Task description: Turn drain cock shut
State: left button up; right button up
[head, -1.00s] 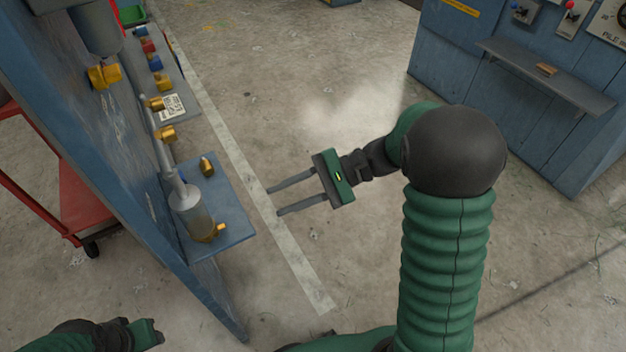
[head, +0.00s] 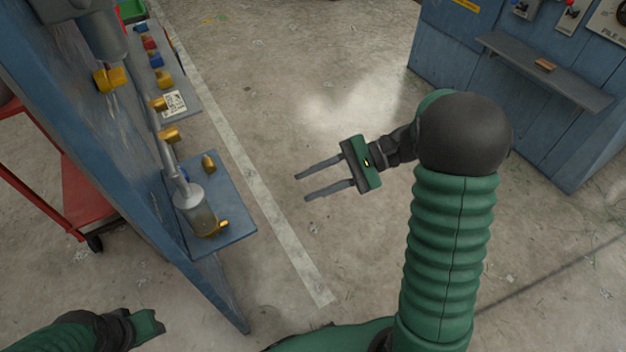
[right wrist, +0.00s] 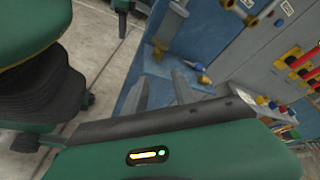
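A grey cylinder (head: 196,212) stands at the small blue shelf on the left panel, below a grey pipe. A small brass cock (head: 222,227) sticks out near its lower end; I take this for the drain cock, and its handle position is too small to read. My right gripper (head: 300,187) is open and empty, in the air to the right of the shelf, with its fingers pointing left toward the panel and clear of it. Its fingers also show in the right wrist view (right wrist: 163,92). My left gripper (head: 152,324) is at the lower left, and its fingers cannot be made out.
The blue panel (head: 115,165) rises on the left, with brass fittings (head: 110,79) and a loose brass piece (head: 208,162) on the shelf (head: 238,222). A red cart (head: 85,205) stands behind it. A blue cabinet (head: 500,110) is at the upper right. The floor between is clear.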

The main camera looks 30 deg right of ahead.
jog(key=shift+p, duration=0.3)
jog(key=p+v, duration=0.4)
jog(key=v, duration=1.3)
